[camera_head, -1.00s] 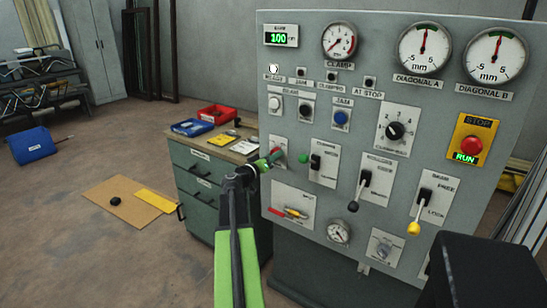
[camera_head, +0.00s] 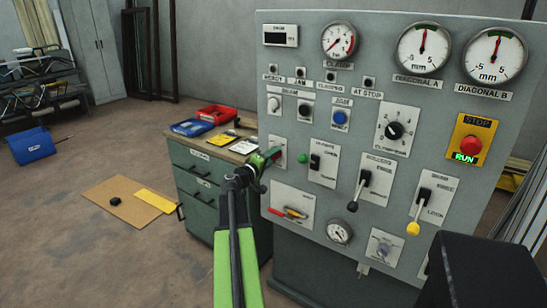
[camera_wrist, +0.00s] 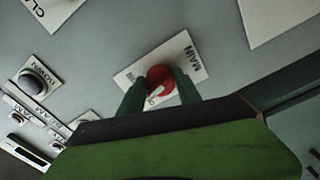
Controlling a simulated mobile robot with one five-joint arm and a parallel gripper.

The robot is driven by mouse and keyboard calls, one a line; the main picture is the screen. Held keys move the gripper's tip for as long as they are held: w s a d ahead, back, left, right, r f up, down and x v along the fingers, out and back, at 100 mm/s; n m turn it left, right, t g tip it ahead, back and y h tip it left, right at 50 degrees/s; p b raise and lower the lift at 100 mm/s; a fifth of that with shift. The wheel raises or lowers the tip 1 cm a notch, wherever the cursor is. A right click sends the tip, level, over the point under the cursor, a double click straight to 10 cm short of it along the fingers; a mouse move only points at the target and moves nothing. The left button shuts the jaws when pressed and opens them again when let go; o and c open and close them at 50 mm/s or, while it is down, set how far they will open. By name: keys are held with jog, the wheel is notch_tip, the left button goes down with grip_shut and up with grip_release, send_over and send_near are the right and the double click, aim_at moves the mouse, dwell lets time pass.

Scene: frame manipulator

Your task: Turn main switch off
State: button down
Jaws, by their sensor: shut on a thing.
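The main switch is a red round knob with a white pointer mark, on a white plate marked MAIN; the knob shows in the wrist view (camera_wrist: 160,75). In the head view its white plate (camera_head: 282,143) is at the panel's left edge, with the knob mostly hidden by my gripper (camera_head: 273,156). In the wrist view my gripper (camera_wrist: 160,91) has its two dark green fingers on either side of the red knob, shut on it. The plate looks tilted in the wrist view.
The grey control panel (camera_head: 375,95) carries gauges, levers and buttons. The small display (camera_head: 281,35) is dark. The RUN sign (camera_head: 467,157) glows green below a red stop button (camera_head: 471,145). A green drawer cabinet (camera_head: 202,180) stands left of the panel.

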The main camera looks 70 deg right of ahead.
jog(key=shift+a+n, duration=0.1)
jog(key=shift+n, duration=1.8)
jog(key=c, duration=0.8)
grip_release()
jog(key=shift+c, duration=0.2)
jog(key=v, duration=1.7)
jog(key=shift+a, duration=0.2)
jog(key=shift+w, duration=0.2)
